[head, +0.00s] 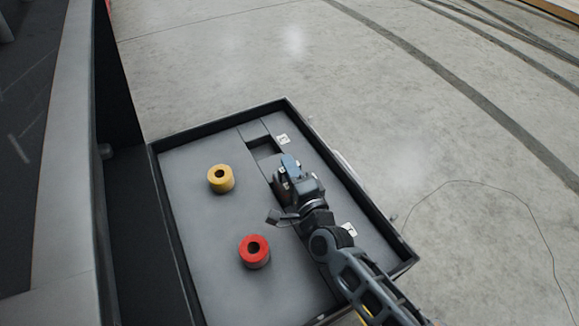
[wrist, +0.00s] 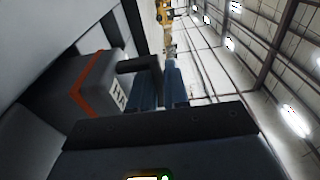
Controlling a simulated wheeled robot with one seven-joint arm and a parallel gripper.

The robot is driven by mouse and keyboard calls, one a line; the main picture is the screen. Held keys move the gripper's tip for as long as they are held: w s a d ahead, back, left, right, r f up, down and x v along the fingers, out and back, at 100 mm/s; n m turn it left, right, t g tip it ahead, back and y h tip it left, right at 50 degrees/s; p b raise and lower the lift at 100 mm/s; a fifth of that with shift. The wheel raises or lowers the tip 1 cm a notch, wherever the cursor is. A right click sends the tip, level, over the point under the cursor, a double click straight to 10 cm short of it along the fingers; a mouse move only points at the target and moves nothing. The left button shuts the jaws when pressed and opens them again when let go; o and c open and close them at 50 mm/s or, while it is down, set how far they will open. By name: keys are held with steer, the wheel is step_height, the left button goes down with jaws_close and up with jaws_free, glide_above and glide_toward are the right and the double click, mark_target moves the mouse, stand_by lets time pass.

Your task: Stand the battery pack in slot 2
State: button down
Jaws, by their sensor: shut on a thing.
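The battery pack (wrist: 88,82) appears in the wrist view as a dark grey box with an orange band and a white label with partly readable letters. A dark handle-like piece (wrist: 138,66) reaches from it to the blue fingers of my gripper (wrist: 175,85), which is shut on it. In the head view my gripper (head: 287,172) is over the slot row of the black-rimmed tray (head: 290,102). An open dark slot (head: 263,150) shows just beyond the gripper. The pack is mostly hidden there, and I cannot tell whether it touches the tray.
A yellow ring (head: 221,179) and a red ring (head: 254,251) stand on the tray's grey left part. White labels (head: 283,139) (head: 348,229) lie right of the slot row; their marks are too small to read. Bare concrete floor (head: 440,150) lies beyond the tray.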

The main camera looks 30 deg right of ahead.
steer(key=shift+f+b, duration=0.45)
steer(key=shift+b, duration=0.1)
steer(key=c, duration=1)
jaws_free()
steer(key=shift+f, duration=0.1)
steer(key=shift+c, duration=0.2)
steer(key=shift+f, duration=0.15)
steer(key=shift+s+a+p, duration=0.15)
steer(key=shift+s+p, duration=0.15)
steer(key=shift+s, duration=1.65)
steer(key=shift+s+a+p, duration=0.15)
steer(key=shift+s+p, duration=0.15)
steer(key=shift+s, duration=1.65)
